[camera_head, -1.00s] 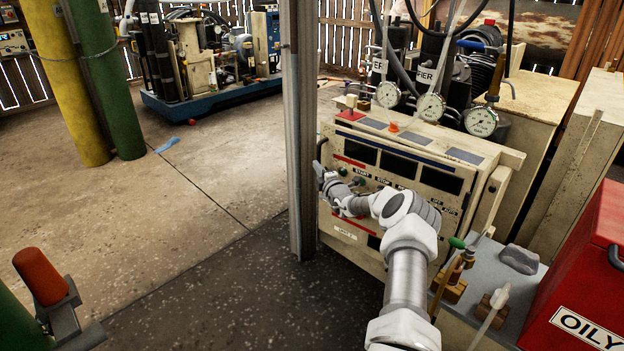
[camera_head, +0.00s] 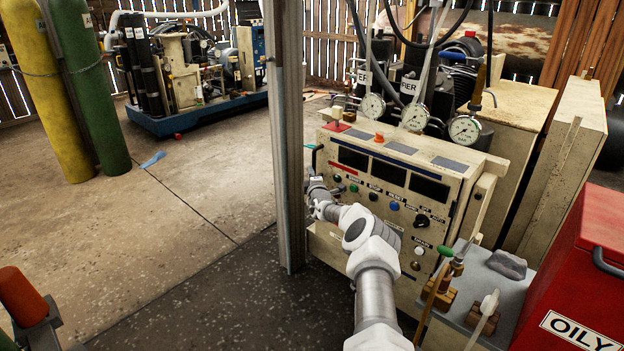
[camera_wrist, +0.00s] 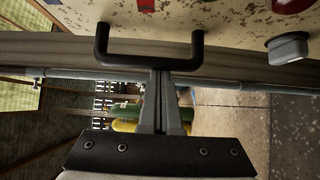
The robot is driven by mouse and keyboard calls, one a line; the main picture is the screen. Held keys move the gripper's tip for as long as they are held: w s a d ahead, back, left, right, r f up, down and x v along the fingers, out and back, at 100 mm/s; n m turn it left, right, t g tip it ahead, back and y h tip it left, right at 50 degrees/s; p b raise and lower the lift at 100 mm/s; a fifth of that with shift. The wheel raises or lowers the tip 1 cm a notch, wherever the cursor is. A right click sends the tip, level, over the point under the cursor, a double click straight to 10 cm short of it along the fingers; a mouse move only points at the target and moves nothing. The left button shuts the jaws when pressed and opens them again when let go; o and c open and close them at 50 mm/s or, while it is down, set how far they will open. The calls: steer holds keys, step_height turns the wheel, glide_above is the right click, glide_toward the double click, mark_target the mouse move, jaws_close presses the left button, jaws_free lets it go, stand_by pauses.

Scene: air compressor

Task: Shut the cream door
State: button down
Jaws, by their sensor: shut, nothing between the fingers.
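The cream control panel (camera_head: 400,190), which looks like the door, stands upright right of the metal post, with buttons, dark displays and a black handle (camera_head: 315,158) at its left edge. I cannot tell how wide any gap behind it is. In the wrist view the black U-shaped handle (camera_wrist: 103,48) stands out from the speckled cream face (camera_wrist: 230,30). My gripper (camera_wrist: 160,75) is shut and empty, its fingertips close to the handle's bar; contact is unclear. In the head view my gripper (camera_head: 314,188) is small, at the panel's left edge below the handle.
A metal post (camera_head: 287,140) stands right beside my gripper. A red OILY box (camera_head: 575,270) and a grey bench (camera_head: 505,290) with a stone are at the right. Gauges and hoses rise behind the panel.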

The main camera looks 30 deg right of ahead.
steer(key=shift+s+d+r, duration=0.15)
steer(key=shift+s+d, duration=0.35)
steer(key=shift+d, duration=0.3)
steer(key=a+p+v, duration=0.1)
steer(key=p+v, duration=0.6)
steer(key=v, duration=1)
steer(key=shift+w+a+p, duration=0.25)
steer(key=shift+a+p, duration=0.1)
steer(key=shift+a, duration=0.05)
